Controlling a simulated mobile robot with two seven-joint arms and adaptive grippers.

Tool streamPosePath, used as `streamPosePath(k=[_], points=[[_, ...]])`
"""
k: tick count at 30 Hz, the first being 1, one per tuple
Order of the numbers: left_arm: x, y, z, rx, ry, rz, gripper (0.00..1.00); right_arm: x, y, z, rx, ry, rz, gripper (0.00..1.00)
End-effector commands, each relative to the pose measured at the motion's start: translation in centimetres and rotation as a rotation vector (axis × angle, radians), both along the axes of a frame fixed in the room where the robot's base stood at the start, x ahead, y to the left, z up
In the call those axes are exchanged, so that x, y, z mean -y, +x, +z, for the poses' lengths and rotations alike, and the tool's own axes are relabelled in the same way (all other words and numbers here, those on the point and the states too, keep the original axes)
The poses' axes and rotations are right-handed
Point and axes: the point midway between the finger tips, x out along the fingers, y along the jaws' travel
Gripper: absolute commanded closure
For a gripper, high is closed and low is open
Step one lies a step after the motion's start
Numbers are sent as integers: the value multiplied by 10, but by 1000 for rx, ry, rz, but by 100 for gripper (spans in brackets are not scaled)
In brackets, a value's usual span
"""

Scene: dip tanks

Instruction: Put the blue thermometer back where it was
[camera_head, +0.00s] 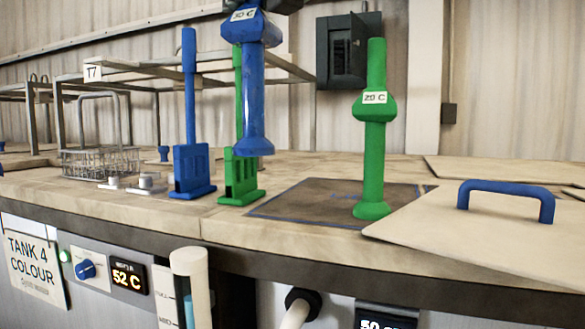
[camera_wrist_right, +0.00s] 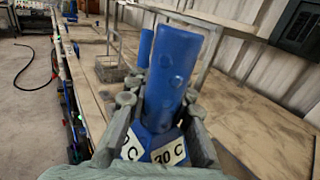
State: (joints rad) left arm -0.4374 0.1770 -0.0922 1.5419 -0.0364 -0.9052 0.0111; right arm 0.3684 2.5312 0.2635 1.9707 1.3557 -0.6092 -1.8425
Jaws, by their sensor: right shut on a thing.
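The blue thermometer (camera_head: 251,95), labelled 30 C, hangs upright in the head view. Its foot appears raised above the worktop, in front of part of the green paddle-like tool. My right gripper (camera_wrist_right: 158,108) is shut on it; in the right wrist view the fingers lie on both sides of the blue thermometer (camera_wrist_right: 172,75). The gripper is mostly cut off at the top of the head view. A green thermometer (camera_head: 375,140), labelled 20 C, stands upright on a dark, blue-edged mat (camera_head: 300,201). My left gripper is not in view.
A blue paddle-like tool (camera_head: 191,170) and a green one (camera_head: 241,178) stand left of the mat. A wire basket (camera_head: 98,163) is farther left. A lid with a blue handle (camera_head: 507,190) lies at right. The mat left of the green thermometer is bare.

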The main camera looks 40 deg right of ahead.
Motion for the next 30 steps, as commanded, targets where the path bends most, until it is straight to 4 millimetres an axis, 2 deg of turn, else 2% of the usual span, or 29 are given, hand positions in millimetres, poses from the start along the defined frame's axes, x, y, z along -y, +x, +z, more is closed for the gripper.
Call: streamPosePath(k=[3,7,21,27,30], points=[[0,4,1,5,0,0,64,0,-2,2,4,0,1,100],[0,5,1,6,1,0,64,13,1,-6,3,3,2,100],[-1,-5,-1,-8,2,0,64,97,18,-57,5,2,3,100],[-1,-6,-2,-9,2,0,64,110,21,-67,5,-1,4,100],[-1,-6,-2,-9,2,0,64,111,22,-78,2,2,4,100]])
